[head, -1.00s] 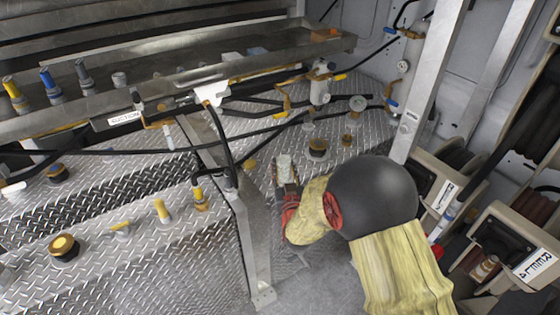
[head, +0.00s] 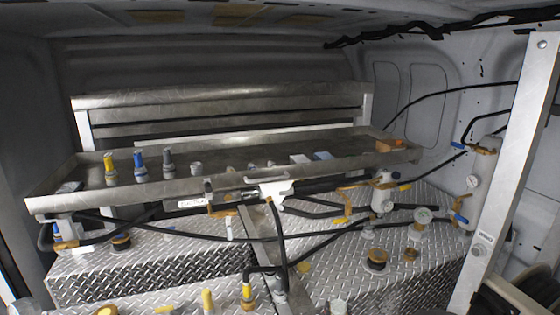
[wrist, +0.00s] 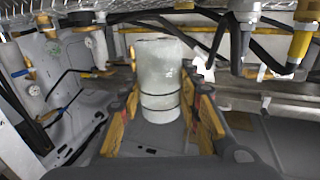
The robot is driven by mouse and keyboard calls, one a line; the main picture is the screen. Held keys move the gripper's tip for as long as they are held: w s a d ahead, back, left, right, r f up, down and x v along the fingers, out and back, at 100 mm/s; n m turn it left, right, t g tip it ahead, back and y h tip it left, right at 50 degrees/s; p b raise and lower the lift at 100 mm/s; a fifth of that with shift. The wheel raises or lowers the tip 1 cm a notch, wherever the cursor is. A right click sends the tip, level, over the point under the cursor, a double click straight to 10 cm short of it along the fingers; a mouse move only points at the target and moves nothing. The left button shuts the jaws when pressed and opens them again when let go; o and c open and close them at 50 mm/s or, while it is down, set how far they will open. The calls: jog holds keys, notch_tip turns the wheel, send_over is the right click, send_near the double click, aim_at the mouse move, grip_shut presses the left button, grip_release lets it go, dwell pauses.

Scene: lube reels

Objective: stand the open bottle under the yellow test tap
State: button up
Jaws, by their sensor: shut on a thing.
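My gripper (wrist: 160,108) is shut on a pale, whitish cylindrical bottle (wrist: 158,72) with a dark line around it; yellow-and-black fingers flank it in the wrist view. Whether its mouth is open cannot be made out. In the head view, a small pale top at the bottom edge looks like this bottle (head: 338,307); the gripper is out of that frame. A yellow tap handle (head: 341,220) hangs below the pipework under the tray, and another yellow handle (head: 405,187) is farther right. I cannot tell which is the test tap. A yellow fitting (wrist: 304,35) shows right of the bottle.
A metal tray (head: 335,166) holds several coloured-top items. Black hoses cross below it, over diamond-plate tank tops. Yellow-topped fittings (head: 247,292) and a brass cap (head: 376,259) stand up from the plate. A metal post (head: 500,190) rises at right.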

jog(key=s+d+f, duration=0.1)
jog(key=s+f, duration=0.6)
jog(key=f, duration=0.5)
jog(key=w+a+r+h, duration=0.1)
jog(key=w+r, duration=0.7)
jog(key=r, duration=0.3)
jog(key=w+a+r, duration=0.1)
jog(key=w+r, duration=0.6)
jog(key=r, duration=0.5)
jog(key=shift+m, duration=0.4)
jog(key=w+f+b, duration=0.1)
jog(key=w+f, duration=0.3)
jog(key=w+f+b, duration=0.2)
jog(key=w+f, duration=0.2)
jog(key=w, duration=0.1)
jog(key=w+f+b, duration=0.2)
jog(key=w+f, duration=0.2)
jog(key=w, duration=0.1)
jog(key=shift+d+f, duration=0.25)
jog(key=shift+f, duration=0.15)
jog(key=shift+w+f+b, duration=0.15)
jog(key=shift+f+b, duration=0.25)
jog(key=shift+f, duration=0.5)
jog(key=shift+w+f+b, duration=0.1)
jog(key=shift+f+b, duration=0.3)
jog(key=shift+f, duration=0.45)
jog(key=shift+f, duration=0.1)
jog(key=shift+f, duration=0.15)
jog(key=o, duration=0.9)
